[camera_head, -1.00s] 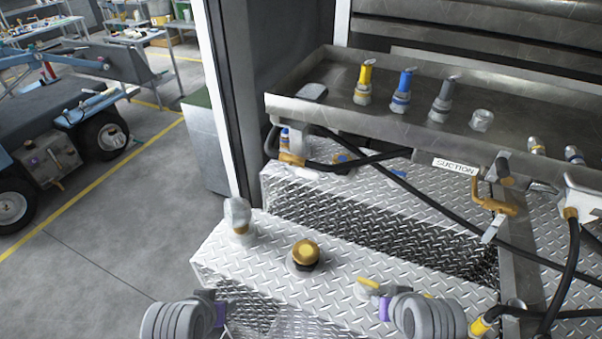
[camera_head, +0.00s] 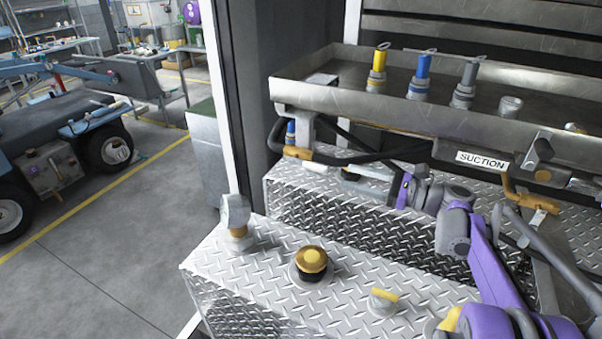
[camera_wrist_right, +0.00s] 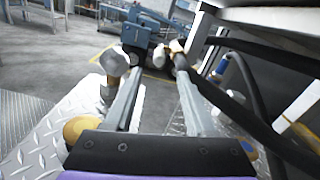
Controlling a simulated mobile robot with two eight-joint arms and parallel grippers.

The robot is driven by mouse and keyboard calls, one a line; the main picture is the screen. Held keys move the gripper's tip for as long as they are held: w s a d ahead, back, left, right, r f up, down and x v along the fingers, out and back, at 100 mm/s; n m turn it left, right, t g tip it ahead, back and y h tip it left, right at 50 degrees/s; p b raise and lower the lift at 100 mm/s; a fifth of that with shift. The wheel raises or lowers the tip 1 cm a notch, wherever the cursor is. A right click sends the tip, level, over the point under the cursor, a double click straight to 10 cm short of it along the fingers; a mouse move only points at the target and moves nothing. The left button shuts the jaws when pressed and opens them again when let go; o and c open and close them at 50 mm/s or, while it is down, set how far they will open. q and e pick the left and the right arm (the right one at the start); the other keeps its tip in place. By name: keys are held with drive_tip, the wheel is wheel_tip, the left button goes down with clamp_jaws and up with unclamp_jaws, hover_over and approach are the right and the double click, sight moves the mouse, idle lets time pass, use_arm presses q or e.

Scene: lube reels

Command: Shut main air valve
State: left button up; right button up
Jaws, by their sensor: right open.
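A brass valve fitting (camera_head: 297,153) with a blue top sits under the left end of the metal tray. A pale lever-like part (camera_head: 316,167) lies just below it. No label marks it, so I cannot tell if it is the main air valve. My right gripper (camera_head: 346,176) reaches in from the right, just right of this fitting. In the right wrist view its two fingers are apart and empty, and the brass fitting (camera_wrist_right: 177,47) and pale part (camera_wrist_right: 160,60) show beyond the fingertips. My left gripper is not in view.
A metal tray (camera_head: 340,98) overhangs the fitting, and a black hose (camera_head: 370,158) runs close by. A tread-plate step carries a grey-topped fitting (camera_head: 236,215) and a brass cap (camera_head: 311,260). An orange-handled valve (camera_head: 522,192) sits by the SUCTION label (camera_head: 482,160).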

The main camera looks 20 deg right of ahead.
sight(316, 167)
drive_tip(key=x, duration=1)
clamp_jaws()
idle(1.2)
